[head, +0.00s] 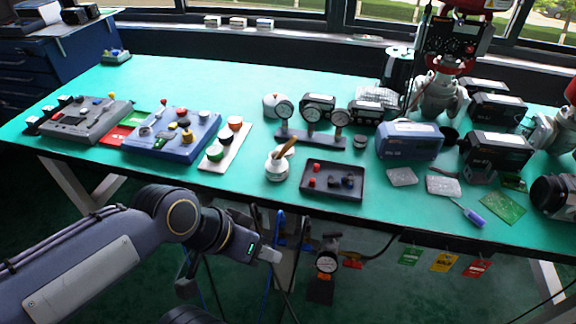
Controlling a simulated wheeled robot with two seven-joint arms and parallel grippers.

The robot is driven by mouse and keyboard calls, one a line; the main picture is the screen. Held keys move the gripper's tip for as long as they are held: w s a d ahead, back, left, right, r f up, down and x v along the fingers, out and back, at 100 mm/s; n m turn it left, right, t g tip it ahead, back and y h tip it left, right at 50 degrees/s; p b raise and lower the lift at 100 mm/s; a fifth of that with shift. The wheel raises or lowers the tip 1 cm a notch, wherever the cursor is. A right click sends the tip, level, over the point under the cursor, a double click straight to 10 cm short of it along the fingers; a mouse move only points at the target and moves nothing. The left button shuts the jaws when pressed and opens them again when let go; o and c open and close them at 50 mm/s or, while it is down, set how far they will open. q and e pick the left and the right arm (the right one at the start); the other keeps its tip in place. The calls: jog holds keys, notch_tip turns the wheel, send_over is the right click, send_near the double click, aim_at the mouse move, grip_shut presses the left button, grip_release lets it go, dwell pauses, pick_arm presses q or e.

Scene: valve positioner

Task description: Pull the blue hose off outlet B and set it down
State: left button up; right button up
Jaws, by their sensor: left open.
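My left arm comes in from the left, low in front of the table. Its gripper (269,256) is open, with its light fingertips just below the table's front edge. Thin blue parts that look like the blue hose (281,229) hang under the edge, just above and to the right of the fingertips. I see no contact, but the gripper overlaps this area. Outlet B and its label are too small and dark to make out. A round gauge (327,262) on a small device hangs to the right of the gripper. My right gripper is not in view.
The green table (240,85) carries control boxes, a gauge stand (311,138), a dark tray (333,181) and a white pot (278,165). Green, yellow and red tags (444,261) hang under the front edge. Dark cables hang near the gripper. Bare table lies at the back left.

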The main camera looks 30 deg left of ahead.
pick_arm(q)
jog(key=w+r+m+g+p, duration=0.1)
jog(key=w+r+m+p, duration=0.25)
jog(key=r+p, duration=0.3)
jog(key=m+g+y, duration=0.4)
jog(key=m, duration=1.1)
send_over(281, 217)
jog(key=f, duration=1.1)
jog(key=shift+s+d, duration=0.15)
jog(key=shift+d, duration=0.05)
jog(key=shift+w+a+f+m, duration=0.15)
jog(key=shift+w+f+m, duration=0.1)
jog(key=shift+m, duration=0.1)
jog(key=shift+f, duration=0.3)
jog(key=shift+f+b, duration=0.65)
jog(key=shift+f, duration=2.95)
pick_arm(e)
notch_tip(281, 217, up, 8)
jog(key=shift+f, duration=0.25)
pick_arm(q)
jog(key=shift+c, duration=0.4)
grip_shut()
